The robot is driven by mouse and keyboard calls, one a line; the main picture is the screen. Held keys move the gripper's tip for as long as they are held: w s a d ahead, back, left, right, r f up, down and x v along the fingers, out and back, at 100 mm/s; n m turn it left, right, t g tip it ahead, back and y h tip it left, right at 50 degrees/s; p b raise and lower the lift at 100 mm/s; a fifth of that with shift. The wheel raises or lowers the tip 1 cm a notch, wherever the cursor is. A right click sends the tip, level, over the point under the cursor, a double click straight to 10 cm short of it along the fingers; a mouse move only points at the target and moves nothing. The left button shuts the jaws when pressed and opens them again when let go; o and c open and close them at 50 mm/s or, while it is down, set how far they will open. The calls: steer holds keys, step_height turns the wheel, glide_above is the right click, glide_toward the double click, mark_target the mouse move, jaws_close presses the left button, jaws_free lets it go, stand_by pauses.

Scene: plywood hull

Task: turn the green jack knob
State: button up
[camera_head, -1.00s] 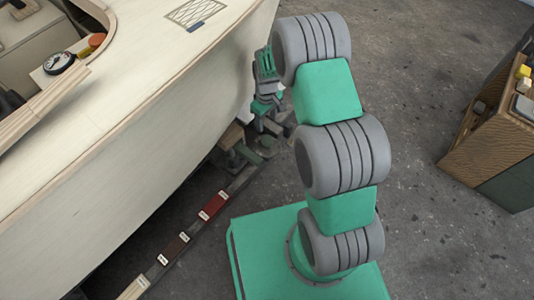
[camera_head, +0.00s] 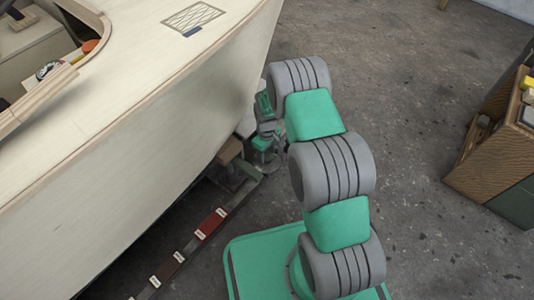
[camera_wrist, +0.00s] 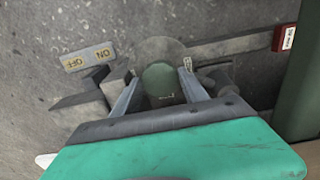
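The green jack knob (camera_wrist: 163,79) is a dark green round knob, seen near the middle of the wrist view. My gripper (camera_wrist: 158,72) is open, with one grey finger on the left of the knob and one on the right. Narrow gaps seem to show between the fingers and the knob; I cannot tell whether either touches. In the head view my gripper (camera_head: 264,152) is low beside the hull (camera_head: 130,140), and the knob is hard to make out behind it.
A red labelled block (camera_wrist: 285,37) is at upper right. A rail with labelled blocks (camera_head: 210,223) runs below the hull.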

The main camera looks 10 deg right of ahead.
steer(key=c, duration=0.9)
steer(key=shift+m, duration=0.4)
steer(key=m, duration=0.3)
steer(key=shift+m+p, duration=0.3)
steer(key=shift+m, duration=0.1)
steer(key=m, duration=0.4)
steer(key=shift+w+m, duration=0.1)
steer(key=shift+m, duration=0.2)
steer(key=m, duration=0.4)
steer(key=shift+p, duration=0.3)
steer(key=m, duration=0.4)
steer(key=shift+m, duration=0.3)
